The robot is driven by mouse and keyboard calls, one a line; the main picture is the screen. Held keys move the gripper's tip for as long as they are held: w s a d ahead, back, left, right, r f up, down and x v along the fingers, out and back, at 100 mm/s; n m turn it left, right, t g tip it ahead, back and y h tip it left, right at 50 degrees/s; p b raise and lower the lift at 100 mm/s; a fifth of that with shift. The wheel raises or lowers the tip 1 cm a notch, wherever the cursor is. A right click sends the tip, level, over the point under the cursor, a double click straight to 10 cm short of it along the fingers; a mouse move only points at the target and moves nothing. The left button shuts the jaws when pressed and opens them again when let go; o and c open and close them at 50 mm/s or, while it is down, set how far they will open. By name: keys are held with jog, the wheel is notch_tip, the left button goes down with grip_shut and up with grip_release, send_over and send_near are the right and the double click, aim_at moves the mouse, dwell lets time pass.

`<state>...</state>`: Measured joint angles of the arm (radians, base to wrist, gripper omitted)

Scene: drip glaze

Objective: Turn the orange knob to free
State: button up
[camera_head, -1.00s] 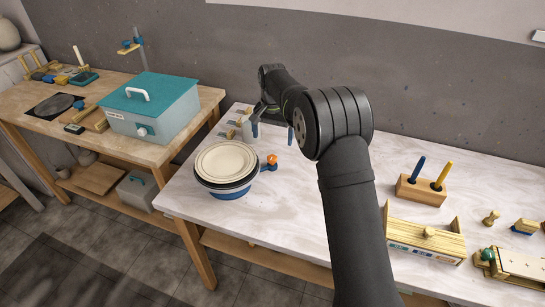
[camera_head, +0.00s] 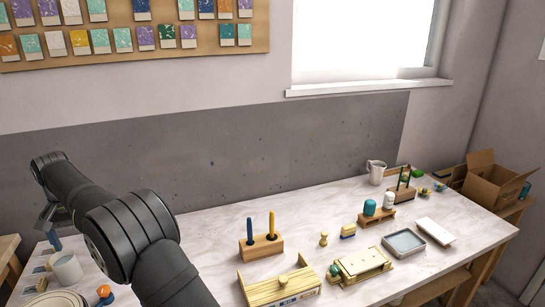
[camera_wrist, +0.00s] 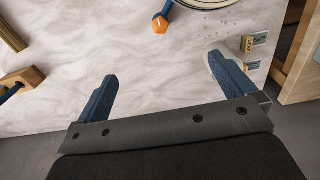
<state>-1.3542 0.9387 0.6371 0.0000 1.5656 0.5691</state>
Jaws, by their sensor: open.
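The orange knob (camera_head: 104,292) shows at the bottom left of the head view, beside the edge of a pale plate (camera_head: 55,300). In the wrist view the orange knob (camera_wrist: 160,25) is at the top centre, on a blue stem that runs up to a round rim (camera_wrist: 195,5) cut by the frame edge. My gripper (camera_wrist: 162,78) is open and empty, its two blue fingers spread apart. The knob appears beyond the fingertips, between their directions and not touched. In the head view my gripper is at the far left, partly hidden by my arm.
A white mug (camera_head: 66,268) stands near my gripper on the marble table. A wooden block (camera_head: 261,247) holds a blue and a yellow tool. A wooden box (camera_head: 281,289) is in front of it. A tray (camera_head: 404,243) and a cardboard box (camera_head: 492,182) are farther right.

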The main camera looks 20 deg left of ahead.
aim_at(103, 288)
jog(key=c, duration=0.9)
notch_tip(103, 288, down, 19)
jog(key=m, duration=0.7)
jog(key=shift+s+r, duration=0.1)
jog(key=shift+r, duration=0.1)
jog(key=shift+c, duration=0.3)
jog(key=c, duration=0.9)
